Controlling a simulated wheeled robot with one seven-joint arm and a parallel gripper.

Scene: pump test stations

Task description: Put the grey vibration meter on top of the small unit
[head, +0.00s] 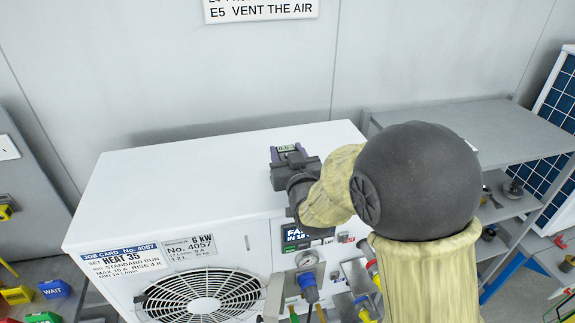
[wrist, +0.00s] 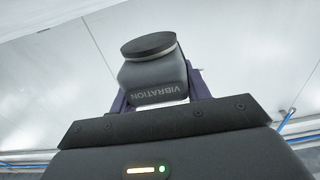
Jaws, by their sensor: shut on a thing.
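The grey vibration meter (wrist: 158,78) carries the word VIBRATION upside down and a dark round disc at its end in the wrist view. In the head view its small greenish display (head: 287,148) shows at the gripper's tip. My gripper (head: 289,158) is shut on the meter, with purple fingers on both sides of it. Both are over the top of the white unit (head: 190,175), towards its right part. This unit has a 6 kW label, a job card and a round fan grille. I cannot tell whether the meter touches the top.
The rest of the unit's top is bare. A grey wall stands behind it, with a sign (head: 260,8) above. A grey shelf rack (head: 480,130) stands at the right. A gauge and hose fittings (head: 308,285) stick out from the unit's front.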

